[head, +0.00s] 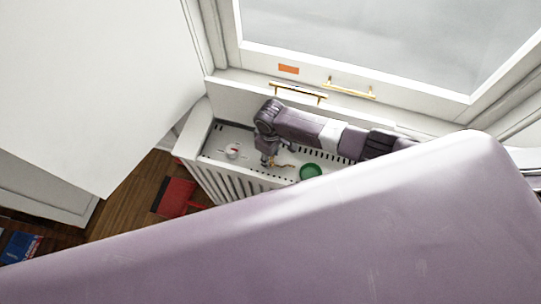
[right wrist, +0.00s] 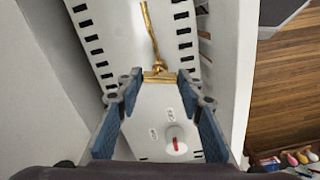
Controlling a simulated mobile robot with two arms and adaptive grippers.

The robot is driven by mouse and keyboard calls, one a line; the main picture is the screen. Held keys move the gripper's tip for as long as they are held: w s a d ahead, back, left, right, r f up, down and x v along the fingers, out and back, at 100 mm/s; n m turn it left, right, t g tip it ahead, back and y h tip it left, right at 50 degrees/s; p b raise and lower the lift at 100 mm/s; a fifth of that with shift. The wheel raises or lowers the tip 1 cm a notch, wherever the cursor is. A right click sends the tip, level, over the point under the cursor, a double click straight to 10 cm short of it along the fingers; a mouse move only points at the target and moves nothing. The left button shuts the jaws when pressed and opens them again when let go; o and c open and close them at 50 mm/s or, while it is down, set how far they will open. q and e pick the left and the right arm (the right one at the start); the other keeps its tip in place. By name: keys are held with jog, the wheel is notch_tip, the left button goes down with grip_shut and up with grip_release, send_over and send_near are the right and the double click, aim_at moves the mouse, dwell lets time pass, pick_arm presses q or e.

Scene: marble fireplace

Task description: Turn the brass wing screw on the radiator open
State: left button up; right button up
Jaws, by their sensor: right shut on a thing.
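The white slotted radiator (head: 225,180) stands under the window. The brass wing screw (head: 284,165) is at its top. In the right wrist view the wing screw (right wrist: 159,76) sits between my two fingertips, and a thin brass piece (right wrist: 150,35) runs away from it. My right gripper (head: 268,161) reaches down to the radiator top and is shut on the wing screw; it also shows in the right wrist view (right wrist: 159,79). The screw's thread is hidden. My left gripper is not in view.
A white dial with a red mark (head: 232,151) sits left of my right gripper, and a green round thing (head: 311,171) is to its right. Brass handles (head: 350,90) and an orange piece (head: 289,69) are at the window. A red thing (head: 175,196) lies on the wooden floor.

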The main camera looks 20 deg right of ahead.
jog(key=shift+n, duration=1.1)
jog(key=o, duration=1.2)
jog(key=shift+c, duration=0.2)
notch_tip(320, 180, up, 12)
